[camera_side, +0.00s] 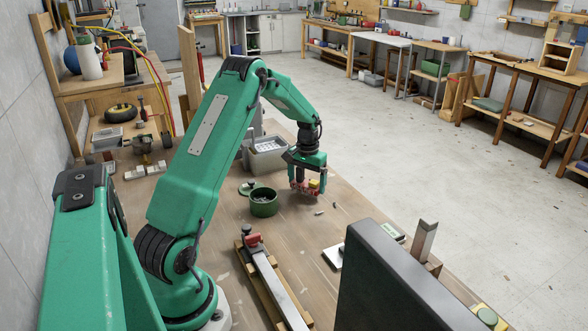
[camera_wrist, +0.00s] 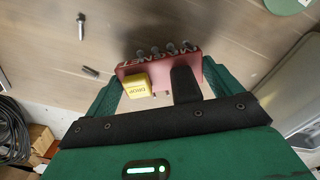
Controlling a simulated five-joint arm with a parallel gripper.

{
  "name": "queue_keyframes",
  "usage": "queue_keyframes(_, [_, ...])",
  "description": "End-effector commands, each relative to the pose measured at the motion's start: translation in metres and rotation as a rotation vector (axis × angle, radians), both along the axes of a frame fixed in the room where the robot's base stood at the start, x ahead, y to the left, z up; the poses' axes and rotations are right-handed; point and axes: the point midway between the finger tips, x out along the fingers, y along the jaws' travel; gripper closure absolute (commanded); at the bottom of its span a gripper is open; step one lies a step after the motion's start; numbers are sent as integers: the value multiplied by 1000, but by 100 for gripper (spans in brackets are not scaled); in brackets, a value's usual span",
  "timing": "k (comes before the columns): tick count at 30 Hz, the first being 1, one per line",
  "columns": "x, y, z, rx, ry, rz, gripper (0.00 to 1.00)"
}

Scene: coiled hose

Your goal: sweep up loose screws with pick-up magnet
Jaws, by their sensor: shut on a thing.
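My gripper (camera_side: 307,181) is over the bench and holds the pick-up magnet (camera_side: 315,184). In the wrist view the magnet is a dark red bar (camera_wrist: 160,64) with a yellow DROP button, between the green fingers of my gripper (camera_wrist: 155,80). Several screws (camera_wrist: 170,48) stand along its far edge and seem to cling to it. Two loose screws lie apart on the bench, a longer one (camera_wrist: 81,28) and a shorter dark one (camera_wrist: 90,71). Whether the magnet touches the bench is unclear.
A round green tin (camera_side: 263,205) with dark contents stands left of my gripper, a lid (camera_side: 248,187) behind it. A grey bin (camera_side: 268,158) stands farther back. A red-ended metal bar on wood (camera_side: 276,285) lies in front. A dark panel (camera_side: 400,285) blocks the near right.

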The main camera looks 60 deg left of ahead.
Motion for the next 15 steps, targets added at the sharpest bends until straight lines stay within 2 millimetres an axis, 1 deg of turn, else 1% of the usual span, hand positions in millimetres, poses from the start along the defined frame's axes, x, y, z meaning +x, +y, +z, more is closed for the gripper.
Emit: queue_keyframes(15, [24,-9,0,1,-1,0,42])
